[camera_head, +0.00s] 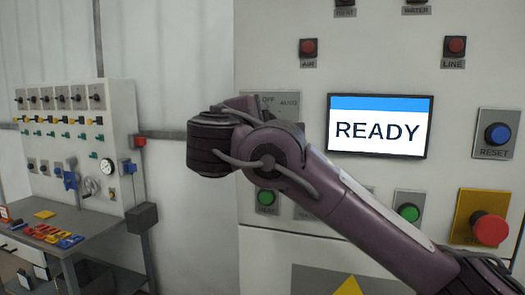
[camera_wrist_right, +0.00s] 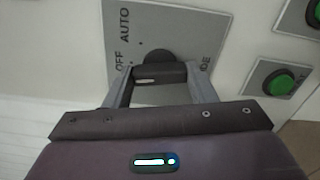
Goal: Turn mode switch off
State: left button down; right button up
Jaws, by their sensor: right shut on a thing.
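The mode switch (camera_wrist_right: 157,57) is a black rotary knob on a grey plate (camera_wrist_right: 183,25) lettered OFF and AUTO; a third label is partly covered. My right gripper (camera_wrist_right: 160,76) has a finger on each side of its handle and is shut on it. The white mark on the handle lies on the side facing the OFF lettering; its exact angle is hard to tell. In the head view the plate's top (camera_head: 268,100) shows, but my right wrist hides the knob and the fingers. My left gripper is in neither view.
The panel has a READY screen (camera_head: 378,131), a blue RESET button (camera_head: 497,134), a red stop button (camera_head: 489,229) and green buttons (camera_head: 408,212). A bench (camera_head: 95,222) with a switch board (camera_head: 65,148) stands at the left.

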jog(key=shift+f+m+b, duration=0.1)
jog(key=shift+m+b, duration=1)
jog(key=shift+b, duration=0.2)
jog(key=o, duration=1)
